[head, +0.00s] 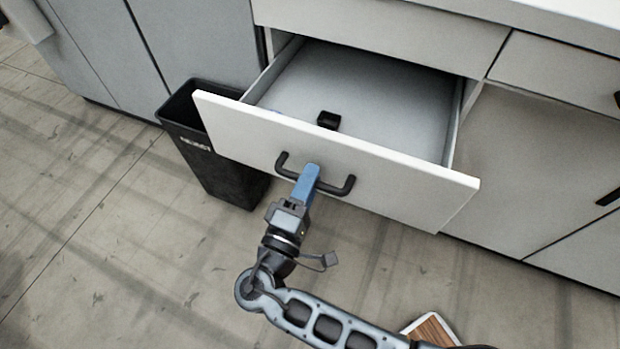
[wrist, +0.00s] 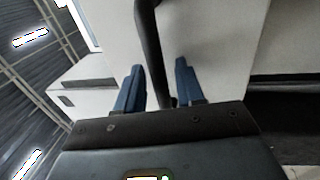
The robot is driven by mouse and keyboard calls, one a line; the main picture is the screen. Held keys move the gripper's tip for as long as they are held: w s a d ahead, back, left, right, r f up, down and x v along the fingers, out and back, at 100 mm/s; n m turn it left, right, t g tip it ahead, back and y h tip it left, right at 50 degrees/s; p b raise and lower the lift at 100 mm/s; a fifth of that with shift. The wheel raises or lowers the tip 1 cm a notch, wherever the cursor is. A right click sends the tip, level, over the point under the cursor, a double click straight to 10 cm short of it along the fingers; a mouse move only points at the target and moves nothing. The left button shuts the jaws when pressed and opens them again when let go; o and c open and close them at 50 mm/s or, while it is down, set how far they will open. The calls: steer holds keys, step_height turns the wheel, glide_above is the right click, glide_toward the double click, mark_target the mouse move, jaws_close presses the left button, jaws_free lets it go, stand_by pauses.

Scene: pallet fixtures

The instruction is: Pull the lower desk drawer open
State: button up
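The lower desk drawer (head: 400,184) is pulled well out of the desk, and its grey inside shows in the head view. A small black block (head: 328,120) lies inside it. The black bar handle (head: 346,187) is on the white drawer front. My gripper (head: 311,170) is at the middle of the handle, with its blue fingers pointing at the drawer front. In the wrist view the handle (wrist: 150,40) runs between the two blue fingers of my gripper (wrist: 160,68). The fingers are spread, with a gap visible on each side of the bar.
A black bin (head: 222,170) stands on the floor just left of the drawer. Grey cabinets (head: 190,45) are behind it. Closed desk fronts (head: 540,165) are to the right. A wood-topped object (head: 430,330) is at the bottom edge. The floor at left is clear.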

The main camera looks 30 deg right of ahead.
steer(key=b+v, duration=0.1)
steer(key=v, duration=0.6)
steer(key=shift+s+a+f, duration=0.1)
steer(key=shift+s, duration=0.05)
stand_by(0.3)
